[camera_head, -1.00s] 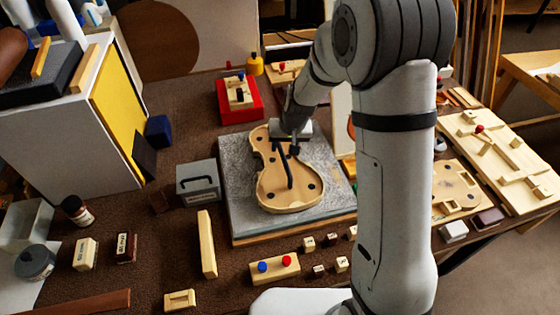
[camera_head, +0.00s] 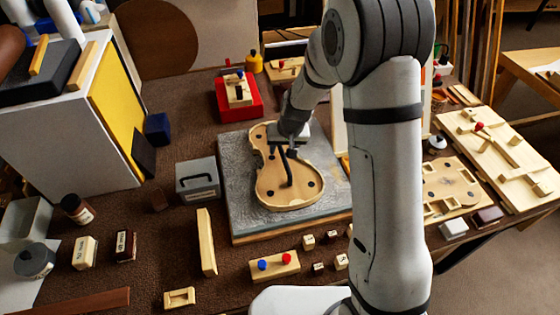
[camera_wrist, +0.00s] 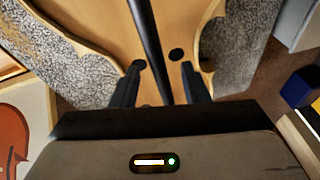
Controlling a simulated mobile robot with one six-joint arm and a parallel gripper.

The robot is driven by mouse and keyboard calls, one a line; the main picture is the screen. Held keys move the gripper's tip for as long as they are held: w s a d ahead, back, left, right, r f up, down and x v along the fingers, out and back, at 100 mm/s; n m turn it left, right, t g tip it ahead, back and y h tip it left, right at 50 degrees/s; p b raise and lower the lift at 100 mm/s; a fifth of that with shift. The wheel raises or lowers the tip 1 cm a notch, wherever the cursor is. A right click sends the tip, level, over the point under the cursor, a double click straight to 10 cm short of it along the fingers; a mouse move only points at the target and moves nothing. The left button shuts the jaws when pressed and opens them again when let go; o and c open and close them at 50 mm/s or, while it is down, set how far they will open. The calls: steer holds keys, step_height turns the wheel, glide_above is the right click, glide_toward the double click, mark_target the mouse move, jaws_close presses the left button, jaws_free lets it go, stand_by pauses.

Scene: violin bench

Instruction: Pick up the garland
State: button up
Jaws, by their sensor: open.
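A pale wooden violin-shaped body with a raised rim, apparently the garland (camera_head: 308,172), lies flat on a grey slab (camera_head: 244,212). A dark bar (camera_head: 288,172) runs along its middle. My gripper (camera_head: 283,152) is over the upper part of the body. In the wrist view, the open fingers of my gripper (camera_wrist: 160,80) stand one on each side of the dark bar (camera_wrist: 147,35), with gaps on both sides. The wooden face (camera_wrist: 105,22) with round holes shows beneath. Whether the fingertips touch the wood, I cannot tell.
A grey box with a handle (camera_head: 198,180) stands left of the slab. A red tray (camera_head: 240,108) is behind it. A wooden block with coloured knobs (camera_head: 274,265) and several small blocks lie in front. My arm hides part of the right side.

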steer(key=shift+c, duration=0.5)
steer(key=shift+f, duration=0.1)
jaws_close()
stand_by(1.1)
